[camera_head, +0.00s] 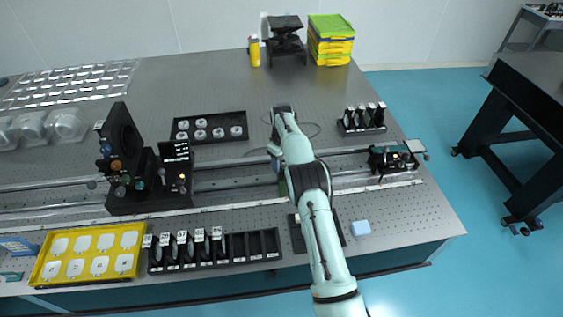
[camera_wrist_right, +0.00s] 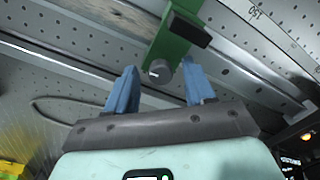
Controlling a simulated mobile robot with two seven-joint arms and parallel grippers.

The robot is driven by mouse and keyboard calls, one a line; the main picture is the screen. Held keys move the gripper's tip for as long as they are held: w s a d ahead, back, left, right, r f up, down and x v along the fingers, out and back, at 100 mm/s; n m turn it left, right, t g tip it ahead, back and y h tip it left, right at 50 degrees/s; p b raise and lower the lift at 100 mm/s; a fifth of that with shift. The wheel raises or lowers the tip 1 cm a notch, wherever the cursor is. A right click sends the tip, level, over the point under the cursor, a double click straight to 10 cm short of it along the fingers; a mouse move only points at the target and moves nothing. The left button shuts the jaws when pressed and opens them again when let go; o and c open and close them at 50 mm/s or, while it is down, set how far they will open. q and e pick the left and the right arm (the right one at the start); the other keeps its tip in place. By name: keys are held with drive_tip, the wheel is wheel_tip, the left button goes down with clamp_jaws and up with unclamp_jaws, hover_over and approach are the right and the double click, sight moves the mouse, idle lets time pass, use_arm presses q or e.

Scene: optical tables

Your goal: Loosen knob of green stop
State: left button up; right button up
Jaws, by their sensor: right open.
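The green stop (camera_wrist_right: 180,32) is a green block on the rail, seen close up in the right wrist view. Its round grey knob (camera_wrist_right: 158,71) faces my right gripper (camera_wrist_right: 159,75). The two blue fingers are open, one on each side of the knob, with gaps visible between knob and fingers. In the head view my right arm covers most of the stop; only a bit of green (camera_head: 283,187) shows beside the arm at the rail. The right gripper's fingers are hard to make out there. My left gripper is not in view.
A black optical mount assembly (camera_head: 150,190) stands on the rail to the left, and a smaller mount (camera_head: 392,158) to the right. A yellow tray (camera_head: 42,270) and a black slotted holder (camera_head: 255,245) lie along the front edge. A black tray (camera_head: 208,138) lies behind the rail.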

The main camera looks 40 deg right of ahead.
clamp_jaws()
drive_tip(key=shift+m, duration=0.4)
drive_tip(key=m, duration=0.5)
drive_tip(key=shift+m, duration=0.4)
drive_tip(key=m, duration=0.5)
drive_tip(key=shift+m, duration=0.3)
unclamp_jaws()
